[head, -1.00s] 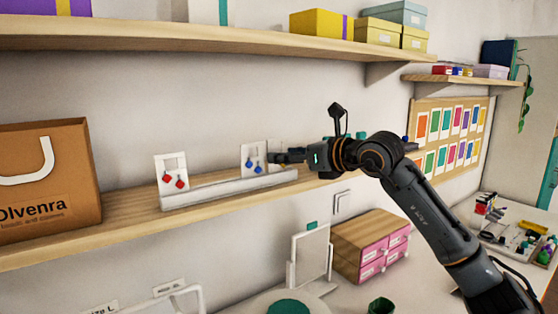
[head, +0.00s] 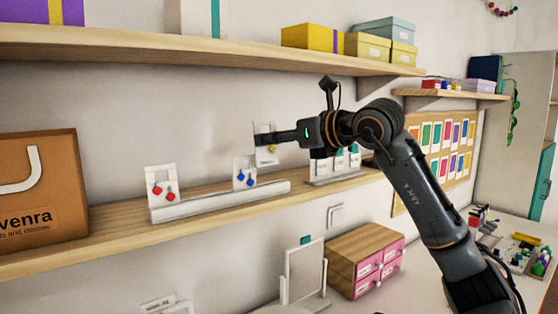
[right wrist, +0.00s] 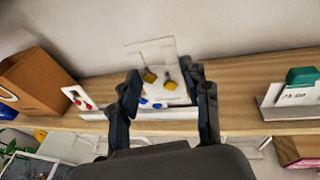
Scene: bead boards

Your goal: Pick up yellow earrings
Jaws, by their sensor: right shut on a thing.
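The yellow earrings (head: 272,149) hang on a white card (head: 262,130) above the shelf, clear of the white card rack (head: 220,202). My right gripper (head: 276,138) is shut on this card. In the right wrist view the yellow earrings (right wrist: 150,77) show on the card (right wrist: 150,52) between the two fingers (right wrist: 164,82). A card with red earrings (head: 161,172) and a card with blue earrings (head: 244,165) stand in the rack to the left. My left gripper is not in view.
A brown paper bag (head: 40,185) stands at the left of the wooden shelf (head: 115,224). Another shelf (head: 200,47) with boxes runs above. A small stand with white cards (head: 340,175) is to the right. A pink-drawer box (head: 365,262) is below.

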